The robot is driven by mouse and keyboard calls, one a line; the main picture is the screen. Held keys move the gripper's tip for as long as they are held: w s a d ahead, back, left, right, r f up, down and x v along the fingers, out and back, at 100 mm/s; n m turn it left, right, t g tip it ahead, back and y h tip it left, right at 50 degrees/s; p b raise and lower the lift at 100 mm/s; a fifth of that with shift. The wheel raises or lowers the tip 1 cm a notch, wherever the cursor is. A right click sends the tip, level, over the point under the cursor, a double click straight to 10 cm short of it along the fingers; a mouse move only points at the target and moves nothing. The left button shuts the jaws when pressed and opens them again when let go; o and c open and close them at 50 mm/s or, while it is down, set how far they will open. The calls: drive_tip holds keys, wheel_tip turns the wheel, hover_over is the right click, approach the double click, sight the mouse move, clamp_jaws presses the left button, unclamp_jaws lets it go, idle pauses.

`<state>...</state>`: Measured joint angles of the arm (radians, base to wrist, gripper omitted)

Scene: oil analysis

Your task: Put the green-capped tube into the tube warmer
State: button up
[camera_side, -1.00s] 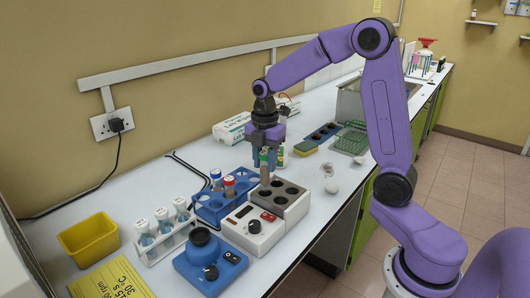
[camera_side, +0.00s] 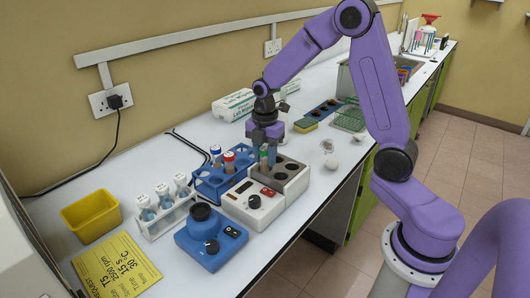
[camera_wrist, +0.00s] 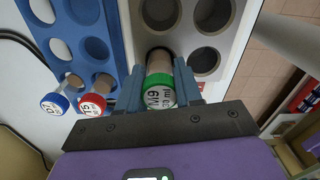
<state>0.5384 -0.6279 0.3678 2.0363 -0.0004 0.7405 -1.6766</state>
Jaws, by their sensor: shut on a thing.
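The green-capped tube (camera_wrist: 160,88) is between the fingers of my gripper (camera_side: 264,147), which is shut on it. In the wrist view my gripper (camera_wrist: 160,97) grips the tube near its lettered green cap. The tube's lower end meets a near-left hole of the tube warmer (camera_wrist: 184,40). The tube looks upright and at least partly in that hole; how deep is hidden. In the side view the warmer (camera_side: 290,187) is a grey block with several round holes and a white front with a knob. Its other visible holes look empty.
A blue rack (camera_side: 207,184) with a red-capped tube (camera_side: 229,158) and a blue-capped tube (camera_side: 215,152) stands close left of the warmer. A blue device (camera_side: 210,240), a white rack (camera_side: 165,219) and a yellow bin (camera_side: 90,214) stand nearer.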

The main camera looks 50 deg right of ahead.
drive_tip(key=o, duration=1.1)
wheel_tip(320, 180, up, 18)
drive_tip(key=f, duration=0.1)
drive_tip(key=s+a+f+m, duration=0.2)
drive_tip(key=s+a, duration=0.4)
drive_tip(key=s+a+f+m, duration=0.1)
drive_tip(key=s+f, duration=0.3)
drive_tip(key=s, duration=0.7)
drive_tip(key=s+a+f+m, duration=0.2)
drive_tip(key=s+f+m, duration=0.2)
drive_tip(key=s, duration=0.7)
drive_tip(key=shift+m, duration=0.3)
drive_tip(key=shift+a+f, duration=0.1)
